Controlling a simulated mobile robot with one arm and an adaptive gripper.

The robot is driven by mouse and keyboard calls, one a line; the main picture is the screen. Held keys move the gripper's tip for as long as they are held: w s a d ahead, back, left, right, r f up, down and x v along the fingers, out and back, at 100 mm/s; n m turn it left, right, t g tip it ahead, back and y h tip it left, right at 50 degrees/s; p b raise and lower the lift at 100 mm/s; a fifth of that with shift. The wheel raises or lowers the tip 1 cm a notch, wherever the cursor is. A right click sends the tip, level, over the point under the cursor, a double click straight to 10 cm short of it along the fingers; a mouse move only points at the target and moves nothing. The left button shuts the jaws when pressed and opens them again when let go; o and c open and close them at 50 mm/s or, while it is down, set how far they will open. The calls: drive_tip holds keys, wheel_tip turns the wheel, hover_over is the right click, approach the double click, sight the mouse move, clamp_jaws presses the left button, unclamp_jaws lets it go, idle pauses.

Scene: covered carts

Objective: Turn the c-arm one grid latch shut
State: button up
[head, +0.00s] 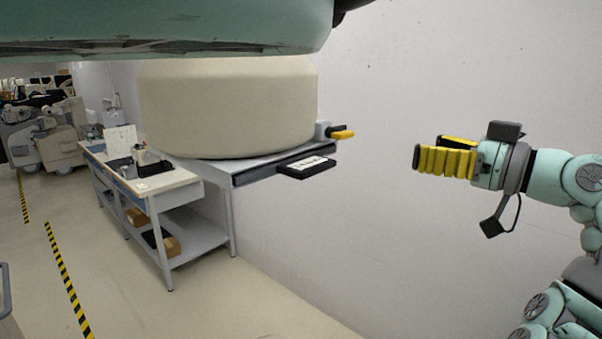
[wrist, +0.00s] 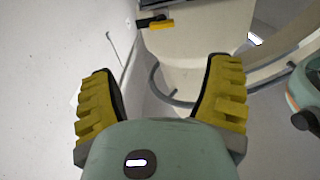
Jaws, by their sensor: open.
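The latch (head: 342,134) has a yellow handle on a dark and grey mount. It sits at the right end of the grey bench top, beside the big cream-covered body (head: 230,105). In the wrist view the latch (wrist: 160,24) shows beyond my fingertips near the top, its yellow handle lying roughly level. My gripper (head: 425,155) is to the right of the latch, clearly apart from it, with its yellow ribbed fingers pointing left. In the wrist view my gripper (wrist: 157,70) has its fingers wide apart with nothing between them.
A black plate with a white label (head: 306,168) juts out below the latch; its text is unreadable. A workbench (head: 185,183) with boxes on its lower shelf stands at left. A white wall (head: 460,70) is behind my gripper. Open floor (head: 130,300) lies in front.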

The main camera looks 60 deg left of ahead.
sight(348, 136)
drive_tip(key=p+x, duration=0.5)
drive_tip(key=x, duration=0.2)
drive_tip(key=p+x, duration=0.6)
drive_tip(key=x, duration=0.1)
drive_tip(key=shift+s+a+r, duration=0.15)
drive_tip(key=shift+s+r, duration=0.05)
drive_tip(key=shift+s, duration=0.1)
drive_tip(key=shift+s+a+f+p, duration=0.1)
drive_tip(key=shift+a+f+p, duration=0.1)
drive_tip(key=shift+a, duration=0.2)
drive_tip(key=shift+s+a+f+p, duration=0.1)
drive_tip(key=shift+a+p, duration=0.1)
drive_tip(key=shift+a, duration=0.2)
drive_tip(key=shift+w+d, duration=0.1)
drive_tip(key=c, duration=1.2)
